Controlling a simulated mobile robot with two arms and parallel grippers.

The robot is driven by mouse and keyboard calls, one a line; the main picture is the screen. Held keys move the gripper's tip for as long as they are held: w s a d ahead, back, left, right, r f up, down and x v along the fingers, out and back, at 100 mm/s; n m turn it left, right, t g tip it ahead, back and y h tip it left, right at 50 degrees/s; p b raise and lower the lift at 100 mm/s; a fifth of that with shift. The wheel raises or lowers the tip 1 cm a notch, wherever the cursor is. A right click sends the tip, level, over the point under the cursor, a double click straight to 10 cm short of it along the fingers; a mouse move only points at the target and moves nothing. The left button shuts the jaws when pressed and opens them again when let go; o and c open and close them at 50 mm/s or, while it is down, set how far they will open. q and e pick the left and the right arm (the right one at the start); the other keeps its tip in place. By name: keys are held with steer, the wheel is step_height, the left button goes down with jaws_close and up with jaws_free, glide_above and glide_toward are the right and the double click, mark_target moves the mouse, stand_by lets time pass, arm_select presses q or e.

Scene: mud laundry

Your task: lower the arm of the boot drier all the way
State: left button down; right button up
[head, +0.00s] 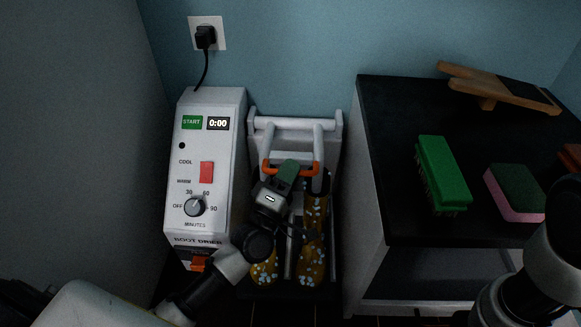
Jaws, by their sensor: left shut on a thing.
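The boot drier (209,150) is a white box with a dial, a red switch and a display reading 0:00. To its right is the drier's rack, with a pale arm frame (281,124) that has an orange grip bar (307,168). My left gripper (284,175) is shut on this orange bar and hides its middle. Yellow-brown spotted boots (313,235) are below the bar, partly covered by my left arm. How far the arm is lowered is hard to tell from above. My right arm enters at the lower right; its gripper is out of view.
A dark-topped bench (390,160) stands close on the right, with a green brush (441,173), a pink and green sponge (515,191) and a wooden boot jack (500,87). A wall socket with a plug (206,36) is behind the drier. A grey wall stands at left.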

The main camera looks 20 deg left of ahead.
arm_select(q)
steer(key=shift+d, duration=0.1)
steer(key=c, duration=1.4)
jaws_free()
steer(key=shift+w, duration=0.1)
steer(key=shift+h, duration=0.6)
steer(key=p+v, duration=0.1)
steer(key=v, duration=0.4)
steer(key=p+v, duration=0.2)
steer(key=v, duration=0.3)
steer(key=shift+s+d+f+p, duration=0.15)
steer(key=shift+s+p, duration=0.15)
steer(key=shift+s, duration=0.1)
